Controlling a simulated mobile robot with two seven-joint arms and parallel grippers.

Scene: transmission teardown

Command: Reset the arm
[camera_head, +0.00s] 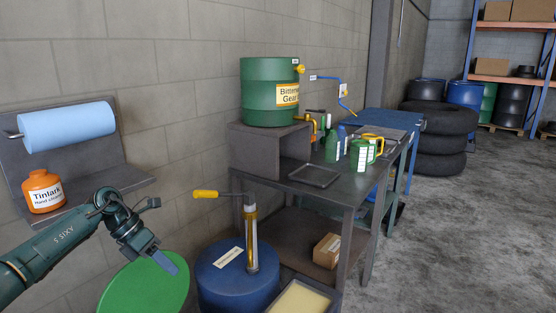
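My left arm comes in from the lower left. Its gripper (164,262) points down and to the right, in front of the edge of a green round lid or disc (145,285). The fingers show edge-on as one narrow blue-grey shape, so I cannot tell whether they are open or shut. I see nothing clearly held, and I cannot tell whether they touch the disc. My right arm and gripper are not in view.
A wall shelf (100,194) with an orange bottle (43,191) and blue paper roll (70,126) stands left. A blue drum (222,282) with a hand pump (250,235) is right of the gripper. Beyond is a metal workbench (340,190); the floor (460,250) at right is clear.

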